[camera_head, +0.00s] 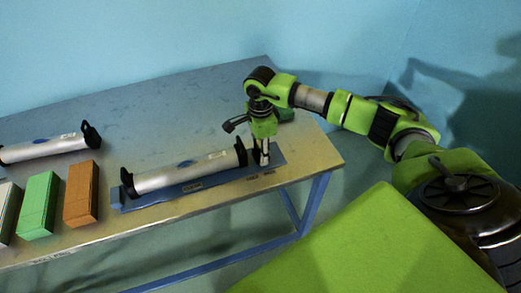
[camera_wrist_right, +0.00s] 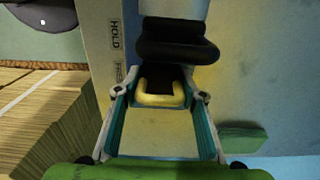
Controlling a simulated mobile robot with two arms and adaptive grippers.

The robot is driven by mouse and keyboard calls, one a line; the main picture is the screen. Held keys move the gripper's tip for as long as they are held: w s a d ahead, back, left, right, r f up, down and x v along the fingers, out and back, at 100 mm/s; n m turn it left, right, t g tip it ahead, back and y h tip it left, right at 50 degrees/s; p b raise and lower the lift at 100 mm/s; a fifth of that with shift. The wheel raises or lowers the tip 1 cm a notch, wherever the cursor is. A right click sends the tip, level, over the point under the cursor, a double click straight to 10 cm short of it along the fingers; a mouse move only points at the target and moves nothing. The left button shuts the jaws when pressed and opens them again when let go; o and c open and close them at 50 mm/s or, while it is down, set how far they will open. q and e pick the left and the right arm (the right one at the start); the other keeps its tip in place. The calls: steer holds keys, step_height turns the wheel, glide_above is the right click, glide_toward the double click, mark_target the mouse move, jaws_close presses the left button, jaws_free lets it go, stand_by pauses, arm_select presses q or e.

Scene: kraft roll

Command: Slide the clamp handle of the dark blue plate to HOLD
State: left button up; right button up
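The dark blue plate (camera_head: 190,190) lies along the front edge of the table with a pale roll (camera_head: 185,172) on it. My right gripper (camera_head: 263,160) points down at the plate's right end, beside the roll's black end piece (camera_head: 241,153). My left gripper is out of view.
A second roll (camera_head: 45,148) lies at the back left. Orange (camera_head: 81,194), green (camera_head: 39,206) and white boxes stand at the front left. A small dark green object (camera_head: 286,115) lies behind my right gripper. The table's back middle (camera_head: 170,110) is clear.

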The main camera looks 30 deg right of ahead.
mark_target(245, 155)
steer(key=shift+a, duration=0.1)
steer(key=shift+w+a+b, duration=0.1)
steer(key=shift+w+a, duration=0.1)
steer(key=shift+a, duration=0.6)
steer(key=shift+w+a+b, duration=0.1)
steer(key=shift+w+a, duration=0.1)
steer(key=shift+a, duration=0.55)
steer(key=shift+w+a+b, duration=0.1)
steer(key=shift+w+a, duration=0.1)
steer(key=shift+a, duration=0.6)
steer(key=o, duration=1.3)
steer(key=shift+c, duration=0.2)
steer(key=shift+r, duration=0.1)
